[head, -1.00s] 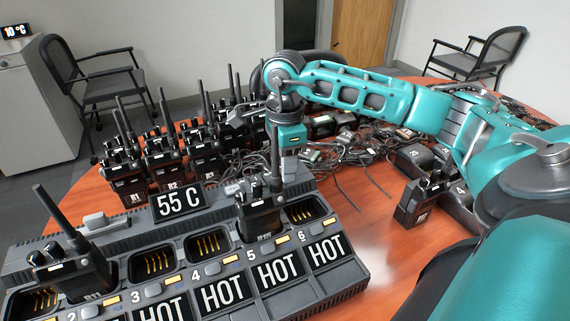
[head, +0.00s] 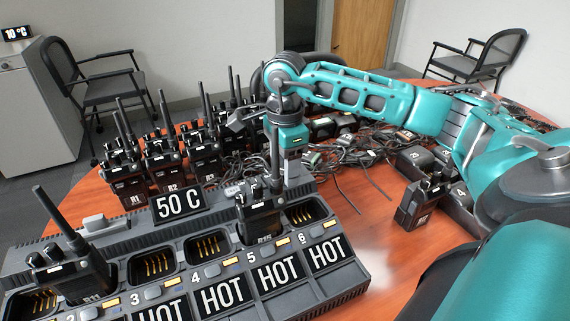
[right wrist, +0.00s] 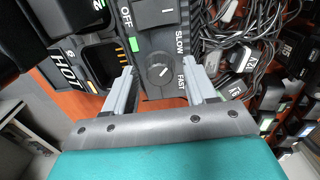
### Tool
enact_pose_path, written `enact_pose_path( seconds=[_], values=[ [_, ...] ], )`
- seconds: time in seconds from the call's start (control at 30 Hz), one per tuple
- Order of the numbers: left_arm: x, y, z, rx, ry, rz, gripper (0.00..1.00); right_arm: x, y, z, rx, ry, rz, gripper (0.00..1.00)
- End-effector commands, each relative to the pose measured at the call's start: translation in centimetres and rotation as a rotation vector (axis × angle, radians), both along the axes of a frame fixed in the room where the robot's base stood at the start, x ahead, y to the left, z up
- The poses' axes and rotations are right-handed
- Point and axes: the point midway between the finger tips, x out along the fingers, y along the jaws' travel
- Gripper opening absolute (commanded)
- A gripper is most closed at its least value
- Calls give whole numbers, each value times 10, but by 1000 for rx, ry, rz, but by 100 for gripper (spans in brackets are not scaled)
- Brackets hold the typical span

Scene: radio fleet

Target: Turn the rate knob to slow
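The rate knob (right wrist: 158,74) is a round dark dial with a pale pointer mark, between the labels SLOW and FAST. It is on the end panel of the grey multi-bay charger (head: 235,262); my gripper hides it in the head view. The exact pointer setting is hard to tell. My right gripper (head: 288,162) points down over the charger's far right end. In the right wrist view its two fingers (right wrist: 158,84) are spread apart, on either side of the knob, with no clear contact. My left gripper is not in view.
A radio (head: 260,212) stands in a bay near the gripper. A switch (right wrist: 168,14) marked OFF lies beside the knob. Tangled cables (head: 340,150) lie behind.

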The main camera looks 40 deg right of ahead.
Motion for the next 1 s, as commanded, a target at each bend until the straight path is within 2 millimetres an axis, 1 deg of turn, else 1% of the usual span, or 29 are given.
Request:
enact_pose_path(
  seconds=[0.27, 0.37, 0.47, 0.8, 0.9, 1.0],
  values=[
    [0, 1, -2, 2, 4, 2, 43, 0, 0, 0, 0, 2, -1, 62],
    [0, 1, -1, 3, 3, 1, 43, 0, 0, 5, 0, 0, -1, 62],
    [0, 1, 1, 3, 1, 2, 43, 1, 0, 19, -1, -3, -2, 62],
    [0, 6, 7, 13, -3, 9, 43, 1, 0, 93, 0, -3, 0, 62],
    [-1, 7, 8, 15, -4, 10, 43, 0, 0, 109, 0, -2, -1, 62],
    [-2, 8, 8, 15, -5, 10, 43, 0, 0, 121, 1, -1, -1, 62]
  ],
)
